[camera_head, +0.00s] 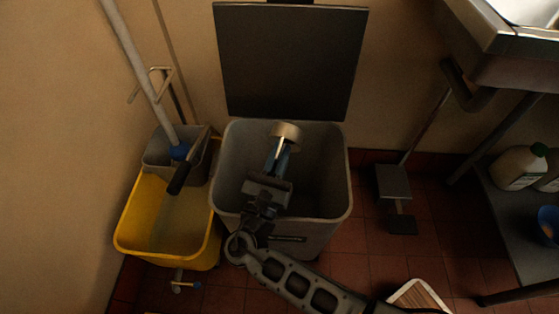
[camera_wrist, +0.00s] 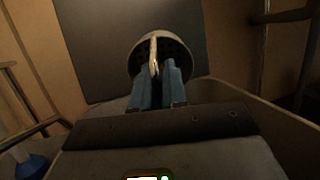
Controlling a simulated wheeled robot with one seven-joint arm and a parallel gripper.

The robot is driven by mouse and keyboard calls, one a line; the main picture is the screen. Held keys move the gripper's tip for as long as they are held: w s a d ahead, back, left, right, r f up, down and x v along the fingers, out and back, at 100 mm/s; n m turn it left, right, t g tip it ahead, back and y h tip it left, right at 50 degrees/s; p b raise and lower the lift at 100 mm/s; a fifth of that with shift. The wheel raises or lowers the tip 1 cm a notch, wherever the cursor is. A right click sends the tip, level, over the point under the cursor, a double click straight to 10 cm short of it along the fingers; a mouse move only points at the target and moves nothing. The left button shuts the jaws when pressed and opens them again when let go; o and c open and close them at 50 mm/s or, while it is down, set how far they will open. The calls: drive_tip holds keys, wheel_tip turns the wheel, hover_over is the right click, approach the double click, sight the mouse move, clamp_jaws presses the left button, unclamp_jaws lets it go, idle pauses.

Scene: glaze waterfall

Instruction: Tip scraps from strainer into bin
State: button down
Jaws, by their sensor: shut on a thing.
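The strainer (camera_head: 285,130) is a small round metal cup above the back part of the open grey bin (camera_head: 338,190). In the wrist view the strainer (camera_wrist: 176,48) shows a dark, perforated-looking face and a pale metal handle (camera_wrist: 154,55). My gripper (camera_head: 280,153) reaches over the bin from the front, and its blue fingers (camera_wrist: 160,82) are shut on the strainer's handle. The strainer looks tilted, but I cannot tell how far. No scraps can be made out in the strainer or in the shadowed bin.
The bin's dark lid (camera_head: 290,62) stands upright against the wall. A yellow mop bucket (camera_head: 135,225) with a grey wringer (camera_head: 158,152) stands close on the left. A dustpan (camera_head: 393,182) is on the right, near a sink (camera_head: 500,50) and a shelf with bottles (camera_head: 517,168).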

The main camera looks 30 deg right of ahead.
drive_tip(key=shift+f+h, duration=0.1)
drive_tip(key=shift+h, duration=0.2)
wheel_tip(320, 180, up, 3)
drive_tip(key=shift+f+p, duration=0.1)
drive_tip(key=shift+p, duration=1.1)
wheel_tip(320, 180, down, 3)
drive_tip(key=shift+b, duration=1.2)
wheel_tip(320, 180, up, 3)
drive_tip(key=p, duration=0.3)
wheel_tip(320, 180, down, 3)
drive_tip(key=shift+f+b, duration=0.1)
drive_tip(key=shift+b, duration=1.05)
drive_tip(key=shift+r, duration=0.2)
